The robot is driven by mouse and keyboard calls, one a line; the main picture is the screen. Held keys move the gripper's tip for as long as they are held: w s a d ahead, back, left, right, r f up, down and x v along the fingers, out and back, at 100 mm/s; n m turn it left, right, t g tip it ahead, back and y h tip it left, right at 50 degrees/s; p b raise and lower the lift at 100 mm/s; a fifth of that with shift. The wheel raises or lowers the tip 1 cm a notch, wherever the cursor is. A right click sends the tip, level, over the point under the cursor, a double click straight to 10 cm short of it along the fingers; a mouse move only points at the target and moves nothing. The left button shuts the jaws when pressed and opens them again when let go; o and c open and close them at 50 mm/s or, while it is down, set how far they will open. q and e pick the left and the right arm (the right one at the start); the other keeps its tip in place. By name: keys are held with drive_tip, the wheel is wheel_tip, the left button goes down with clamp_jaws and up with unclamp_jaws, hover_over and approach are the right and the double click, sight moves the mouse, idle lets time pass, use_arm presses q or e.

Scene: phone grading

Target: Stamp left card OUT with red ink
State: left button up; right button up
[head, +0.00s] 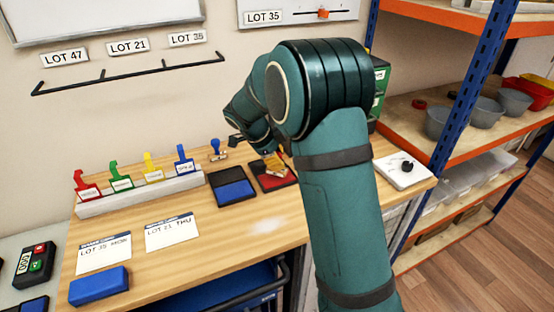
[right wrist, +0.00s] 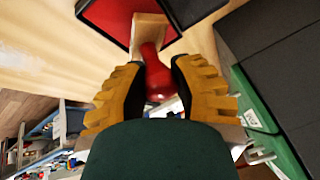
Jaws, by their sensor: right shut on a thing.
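The left card (head: 104,256), reading LOT 35 MON, lies flat on the wooden table. The right card (head: 173,236), reading LOT 21 THU, lies beside it. My right gripper (right wrist: 152,75) is shut on the red handle of a stamp (right wrist: 156,83). The stamp's wooden block (right wrist: 149,30) is at the red ink pad (right wrist: 108,18), over or on its edge; I cannot tell if they touch. In the head view the red ink pad (head: 277,184) lies right of the blue ink pad (head: 232,191), and my arm partly hides the gripper. My left gripper is not in view.
A blue-handled stamp (head: 217,150) stands behind the pads. A white rack (head: 140,198) holds red, green, yellow and blue tagged items. A blue block (head: 99,287) lies in front of the left card. A white device (head: 404,172) sits at right. The table between cards and pads is clear.

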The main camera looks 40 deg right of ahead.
drive_tip(key=shift+r+p, duration=1.35)
drive_tip(key=shift+r, duration=1.3)
